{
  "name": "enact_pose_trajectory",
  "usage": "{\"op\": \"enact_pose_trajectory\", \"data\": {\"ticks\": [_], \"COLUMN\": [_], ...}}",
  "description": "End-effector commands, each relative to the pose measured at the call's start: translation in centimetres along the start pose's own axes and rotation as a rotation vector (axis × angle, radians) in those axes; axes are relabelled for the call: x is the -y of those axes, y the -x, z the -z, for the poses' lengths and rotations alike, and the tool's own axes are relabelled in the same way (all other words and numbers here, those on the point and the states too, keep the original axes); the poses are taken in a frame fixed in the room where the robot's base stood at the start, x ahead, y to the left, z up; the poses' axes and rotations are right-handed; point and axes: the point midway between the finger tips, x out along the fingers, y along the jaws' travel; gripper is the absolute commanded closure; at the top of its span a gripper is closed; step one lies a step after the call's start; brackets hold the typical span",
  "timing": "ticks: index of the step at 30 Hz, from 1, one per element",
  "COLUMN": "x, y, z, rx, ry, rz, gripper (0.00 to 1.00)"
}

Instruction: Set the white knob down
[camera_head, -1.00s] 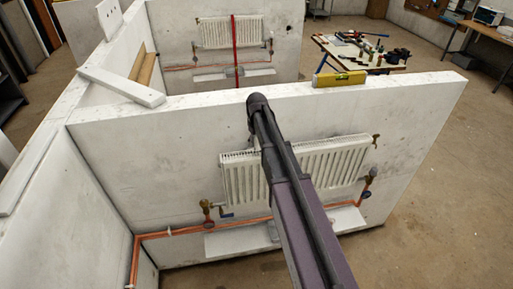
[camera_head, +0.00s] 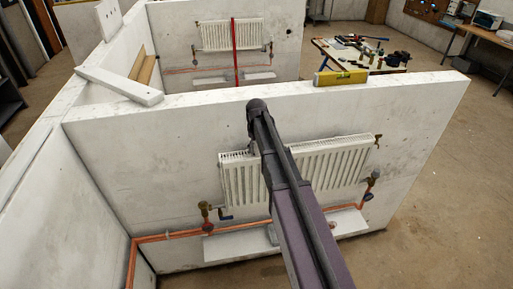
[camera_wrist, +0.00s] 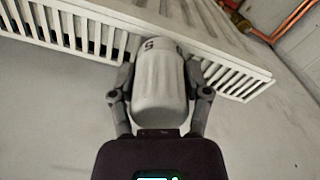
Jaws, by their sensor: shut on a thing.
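The white knob (camera_wrist: 158,88) shows in the wrist view, a ribbed white cylinder with dark marks near its far end. My gripper (camera_wrist: 160,95) is shut on it, with one grey finger on each side. The knob overlaps the slotted top grille of the white radiator (camera_wrist: 215,35) in that view; I cannot tell whether they touch. In the head view my arm crosses in front of the radiator (camera_head: 335,163). The gripper and the knob are hidden there behind the arm.
A brass valve (camera_head: 205,210) sits low left of the radiator, another valve (camera_head: 371,180) at its right. Orange copper pipe (camera_head: 165,237) runs along the wall base. A white ledge (camera_head: 235,245) lies below the radiator. A yellow level (camera_head: 341,78) rests on the wall top.

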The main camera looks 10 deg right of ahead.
Motion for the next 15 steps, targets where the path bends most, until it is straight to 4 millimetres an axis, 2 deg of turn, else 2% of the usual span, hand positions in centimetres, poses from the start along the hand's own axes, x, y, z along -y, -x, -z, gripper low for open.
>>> {"op": "enact_pose_trajectory", "data": {"ticks": [1, 2, 4, 5, 15], "x": [0.00, 0.01, 0.00, 0.00, 0.00], "y": [-0.26, -0.13, -0.10, -0.10, -0.10], "z": [-0.01, -0.01, 0.00, 0.00, 0.00], "rx": [0.000, 0.000, 0.000, 0.000, 0.000], "ry": [0.000, 0.000, 0.000, 0.000, 0.000], "rz": [0.000, 0.000, 0.000, 0.000, 0.000], "gripper": [0.90, 0.29, 0.08, 0.03, 0.03]}}
